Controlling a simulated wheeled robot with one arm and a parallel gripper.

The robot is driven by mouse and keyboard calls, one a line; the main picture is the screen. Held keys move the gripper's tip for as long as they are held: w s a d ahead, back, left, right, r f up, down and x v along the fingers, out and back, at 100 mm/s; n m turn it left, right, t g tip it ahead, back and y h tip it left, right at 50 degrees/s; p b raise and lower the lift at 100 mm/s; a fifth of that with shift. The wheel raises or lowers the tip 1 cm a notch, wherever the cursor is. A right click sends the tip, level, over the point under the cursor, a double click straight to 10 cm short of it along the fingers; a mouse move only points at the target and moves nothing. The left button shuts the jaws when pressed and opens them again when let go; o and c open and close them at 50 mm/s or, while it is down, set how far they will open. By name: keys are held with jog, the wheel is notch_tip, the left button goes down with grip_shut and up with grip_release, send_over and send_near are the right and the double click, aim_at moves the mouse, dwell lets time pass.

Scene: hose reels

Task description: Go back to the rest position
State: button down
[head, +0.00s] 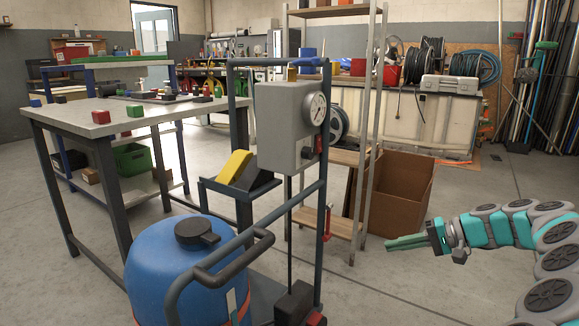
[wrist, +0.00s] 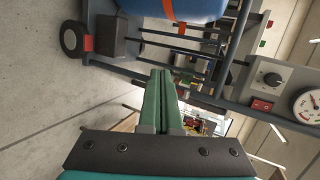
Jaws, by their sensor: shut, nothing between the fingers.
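My gripper (head: 390,243) is at the right in the head view, at the end of my teal and grey arm, pointing left. Its green fingers lie together with nothing between them; in the wrist view the closed fingers (wrist: 160,103) reach up from the dark mount. The gripper hangs in free air, apart from everything around it. To its left stands a cart (head: 268,222) with a blue tank (head: 185,275), a grey box and a round gauge (head: 317,109). In the wrist view the cart's gauge (wrist: 305,104) is at the right and its tank (wrist: 178,8) is at the top.
A cardboard box (head: 402,205) stands open on the floor behind my gripper. A tall shelf rack (head: 371,130) stands beside it. A workbench (head: 105,124) with small coloured blocks is at the left. Hose reels (head: 424,60) are at the back. Open floor lies around my gripper.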

jog(key=s+a+r+n+g+h+p, duration=0.2)
jog(key=s+a+r+g, duration=0.15)
jog(key=s+a, duration=0.6)
jog(key=s+a+r+n+g+h+p, duration=0.25)
jog(key=s+a+r, duration=0.25)
jog(key=s+a, duration=0.45)
jog(key=s+d+f+h+p, duration=0.1)
jog(key=s+d+h, duration=0.1)
jog(key=s, duration=0.6)
jog(key=s+d+f+h+p, duration=0.2)
jog(key=s+d+h, duration=0.1)
jog(key=s, duration=0.4)
jog(key=s+d+f+h+p, duration=0.2)
jog(key=s, duration=0.6)
jog(key=shift+s+d+f+h, duration=0.15)
jog(key=shift+s+f+h, duration=0.1)
jog(key=shift+s+h, duration=0.1)
